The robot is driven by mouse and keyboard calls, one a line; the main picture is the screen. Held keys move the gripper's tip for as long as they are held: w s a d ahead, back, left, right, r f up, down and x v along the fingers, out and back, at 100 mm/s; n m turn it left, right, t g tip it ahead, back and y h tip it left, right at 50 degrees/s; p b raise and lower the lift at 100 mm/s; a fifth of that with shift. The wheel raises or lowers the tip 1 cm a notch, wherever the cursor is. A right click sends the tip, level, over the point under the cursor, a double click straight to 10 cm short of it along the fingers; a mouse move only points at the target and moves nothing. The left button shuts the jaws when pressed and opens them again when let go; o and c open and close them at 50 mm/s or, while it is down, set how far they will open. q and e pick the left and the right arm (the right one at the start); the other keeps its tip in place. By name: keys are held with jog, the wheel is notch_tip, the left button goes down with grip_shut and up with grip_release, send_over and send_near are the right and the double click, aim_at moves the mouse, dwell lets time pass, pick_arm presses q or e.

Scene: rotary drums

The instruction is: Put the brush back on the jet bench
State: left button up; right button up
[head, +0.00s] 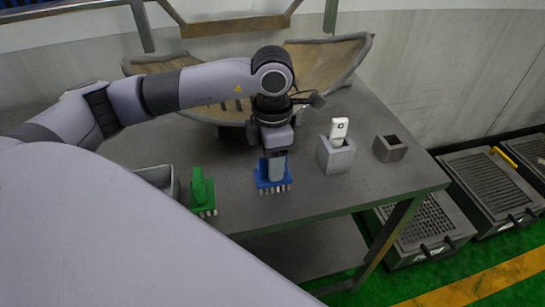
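A blue brush (264,182) with pale bristles along its lower edge is at the front middle of the grey bench (330,188). My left gripper (276,168) reaches down onto it from above. Its fingers cover the brush's upper part and appear shut on it. The brush is upright, bristles down; I cannot tell whether they touch the bench top. My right gripper is not in view.
A grey holder (336,158) with a white device (338,131) and an empty square grey holder (390,149) stand to the right. A large curved tan shell (325,66) lies behind my arm. A grey bin (157,177) is at left. Grated boxes (420,222) stand on the floor at right.

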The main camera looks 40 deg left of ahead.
pick_arm(q)
jog(key=shift+r, duration=0.1)
jog(key=shift+r, duration=0.25)
notch_tip(320, 180, up, 12)
jog(key=shift+f, duration=0.2)
dwell(0.4)
